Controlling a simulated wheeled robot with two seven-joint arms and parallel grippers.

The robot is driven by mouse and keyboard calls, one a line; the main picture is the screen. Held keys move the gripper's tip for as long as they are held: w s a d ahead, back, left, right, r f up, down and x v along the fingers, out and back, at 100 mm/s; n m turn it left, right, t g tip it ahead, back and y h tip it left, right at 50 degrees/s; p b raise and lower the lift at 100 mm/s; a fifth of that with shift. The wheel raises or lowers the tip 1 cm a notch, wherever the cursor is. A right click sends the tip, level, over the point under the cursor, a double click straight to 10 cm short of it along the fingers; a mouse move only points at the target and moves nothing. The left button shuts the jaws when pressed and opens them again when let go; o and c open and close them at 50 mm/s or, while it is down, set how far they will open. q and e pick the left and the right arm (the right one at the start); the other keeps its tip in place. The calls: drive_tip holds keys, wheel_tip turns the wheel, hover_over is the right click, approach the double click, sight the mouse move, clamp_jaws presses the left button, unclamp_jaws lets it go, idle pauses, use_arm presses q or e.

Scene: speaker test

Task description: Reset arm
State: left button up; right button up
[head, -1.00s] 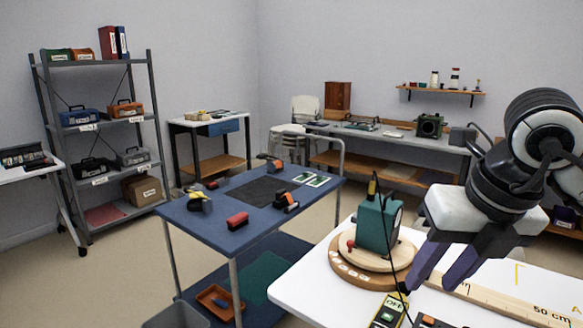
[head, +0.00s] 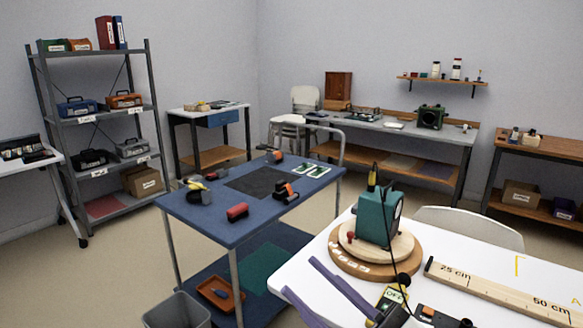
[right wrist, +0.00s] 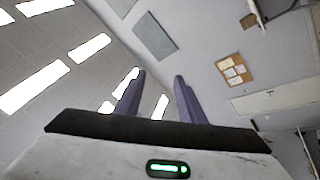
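My right gripper (head: 299,275) shows at the bottom of the head view, low at the left edge of the white table (head: 318,262). Its two purple fingers are spread apart with nothing between them. In the right wrist view the same fingers (right wrist: 160,78) are apart and empty, with ceiling lights and a wall behind them. My left gripper is not in view. A teal speaker box (head: 372,222) stands on a round wooden turntable (head: 345,262) with a red knob, behind and right of my right gripper. A black cable runs down from the speaker.
A wooden ruler (head: 490,288) lies on the white table at right. A yellow meter (head: 392,296) lies near the right gripper. A blue cart (head: 210,225) with tools stands at left, a grey bin (head: 177,312) below it. A white chair (head: 470,226) stands behind the table.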

drive_tip(key=s+d+f+m+h, duration=0.1)
drive_tip(key=d+f+m+h, duration=0.2)
drive_tip(key=f+m+h, duration=0.35)
drive_tip(key=d+f+m+t+h, duration=0.1)
drive_tip(key=d+f+m+h, duration=0.25)
drive_tip(key=f, duration=0.65)
drive_tip(key=s+d+f+m+h, duration=0.1)
drive_tip(key=d+f+m+h, duration=0.3)
drive_tip(key=f, duration=0.4)
drive_tip(key=s+d+f+m+g+h, duration=0.2)
drive_tip(key=s+f+g, duration=0.4)
drive_tip(key=s+f, duration=1)
drive_tip(key=shift+d+f+m+g, duration=0.3)
drive_tip(key=shift+d+f+m, duration=0.1)
drive_tip(key=shift+d, duration=0.15)
